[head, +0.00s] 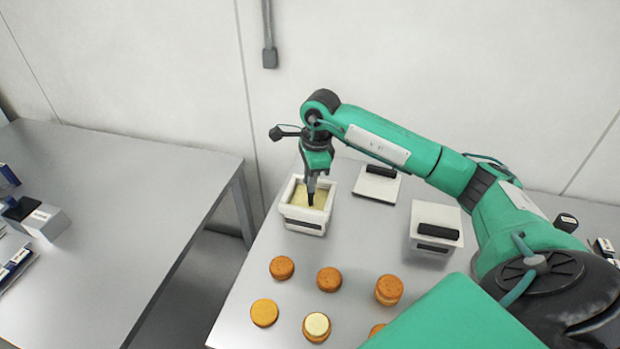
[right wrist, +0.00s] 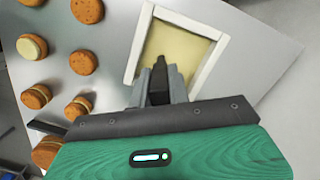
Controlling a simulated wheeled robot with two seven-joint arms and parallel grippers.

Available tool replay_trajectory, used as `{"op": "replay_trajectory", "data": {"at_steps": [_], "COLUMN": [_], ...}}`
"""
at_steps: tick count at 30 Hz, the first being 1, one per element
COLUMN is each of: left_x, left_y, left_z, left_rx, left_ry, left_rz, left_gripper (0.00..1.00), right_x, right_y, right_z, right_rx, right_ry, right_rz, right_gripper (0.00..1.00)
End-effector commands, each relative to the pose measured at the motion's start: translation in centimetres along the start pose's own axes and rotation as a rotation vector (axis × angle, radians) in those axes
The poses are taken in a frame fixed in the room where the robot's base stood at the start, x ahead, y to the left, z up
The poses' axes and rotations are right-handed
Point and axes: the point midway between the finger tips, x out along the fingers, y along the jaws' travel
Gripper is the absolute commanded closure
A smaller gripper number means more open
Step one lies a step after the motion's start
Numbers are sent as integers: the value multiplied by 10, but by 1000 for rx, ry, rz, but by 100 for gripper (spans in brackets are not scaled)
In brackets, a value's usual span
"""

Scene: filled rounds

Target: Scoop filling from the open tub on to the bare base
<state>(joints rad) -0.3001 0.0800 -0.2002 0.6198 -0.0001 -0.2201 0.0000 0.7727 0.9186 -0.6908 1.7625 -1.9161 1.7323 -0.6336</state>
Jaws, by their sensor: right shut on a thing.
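The open tub (head: 291,211) is white and square, with pale yellow filling (head: 298,197) inside. It also shows in the right wrist view (right wrist: 140,47). My right gripper (head: 315,172) is above the tub, pointing down, shut on a dark scoop (head: 311,197). The scoop reaches down into the tub; its lower end is hard to make out. In the right wrist view the fingers (right wrist: 161,84) hold the dark scoop (right wrist: 160,90) over the filling. A flat, lighter orange round, the bare base (head: 264,313), lies at the front left with no filling on top. My left gripper is out of view.
Beside it, a round (head: 317,327) has cream on top. Other orange rounds (head: 282,268) (head: 329,279) and a filled stack (head: 389,290) stand nearby. A lid (head: 377,187) lies right of the tub. A lidded tub (head: 424,227) stands further right. A second table (head: 130,200) is at left.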

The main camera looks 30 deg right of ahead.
Motion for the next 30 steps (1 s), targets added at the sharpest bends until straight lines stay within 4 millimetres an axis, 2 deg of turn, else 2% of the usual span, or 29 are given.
{"op": "replay_trajectory", "data": {"at_steps": [13,30], "left_x": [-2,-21], "left_y": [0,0], "left_z": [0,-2], "left_rx": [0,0], "left_ry": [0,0], "left_rz": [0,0], "left_gripper": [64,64], "right_x": [-4,-44], "right_y": [0,0], "right_z": [1,5], "right_rx": [0,0], "right_ry": [0,-1], "right_rz": [-1,-2], "right_gripper": [100,100]}}
